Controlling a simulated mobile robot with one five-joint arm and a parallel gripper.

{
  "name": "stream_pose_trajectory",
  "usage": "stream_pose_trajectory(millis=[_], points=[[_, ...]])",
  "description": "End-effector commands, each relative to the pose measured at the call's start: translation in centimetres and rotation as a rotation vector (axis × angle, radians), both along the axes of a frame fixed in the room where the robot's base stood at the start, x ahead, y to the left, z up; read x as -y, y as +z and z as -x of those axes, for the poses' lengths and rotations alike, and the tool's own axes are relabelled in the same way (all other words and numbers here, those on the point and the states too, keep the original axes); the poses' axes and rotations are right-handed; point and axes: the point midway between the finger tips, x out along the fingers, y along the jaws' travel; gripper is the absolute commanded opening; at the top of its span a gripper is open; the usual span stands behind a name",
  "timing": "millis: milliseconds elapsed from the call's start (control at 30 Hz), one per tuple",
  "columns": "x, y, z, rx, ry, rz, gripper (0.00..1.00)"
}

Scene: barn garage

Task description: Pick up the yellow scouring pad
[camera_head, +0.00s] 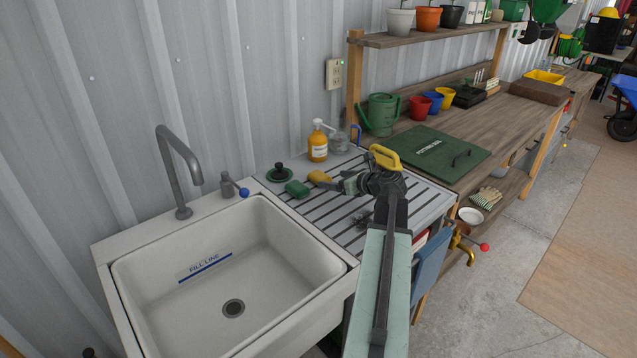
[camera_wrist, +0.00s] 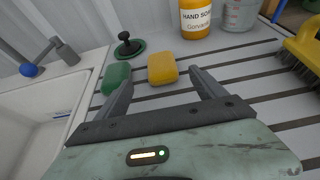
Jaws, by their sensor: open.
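The yellow scouring pad (camera_head: 319,176) lies on the grooved drainboard (camera_head: 335,208) to the right of the sink. In the wrist view the pad (camera_wrist: 162,68) shows whole, beyond and between my two fingers. My gripper (camera_head: 338,185) is open and low over the drainboard, just on the near right side of the pad in the head view. In the wrist view the gripper (camera_wrist: 160,79) has its fingers spread and nothing held between them. I cannot tell whether the fingertips touch the board.
A green pad (camera_head: 297,188) lies just left, near the left finger. A black-knobbed green stopper (camera_head: 280,173) and soap bottle (camera_head: 317,142) stand behind. A yellow brush (camera_wrist: 303,50) stands right. The sink (camera_head: 200,285) opens left.

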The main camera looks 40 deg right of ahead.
Motion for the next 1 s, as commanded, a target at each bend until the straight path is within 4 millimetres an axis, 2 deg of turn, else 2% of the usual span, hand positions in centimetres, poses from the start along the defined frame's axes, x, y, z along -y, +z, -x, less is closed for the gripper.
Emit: stream_pose_trajectory(millis=[233,500,700,767,933,1000], points=[[0.5,-0.9,-1.1,-0.002,-0.003,0.002,0.80],[0.9,-2.6,-4.9,-0.001,-0.006,0.002,0.80],[0.9,-2.4,-5.0,-0.001,-0.006,0.003,0.80],[0.9,-2.5,-4.9,-0.002,-0.006,0.003,0.66],[0.9,-2.5,-4.9,-0.002,-0.006,0.003,0.19],[0.9,-2.5,-4.9,-0.002,-0.006,0.003,0.16]])
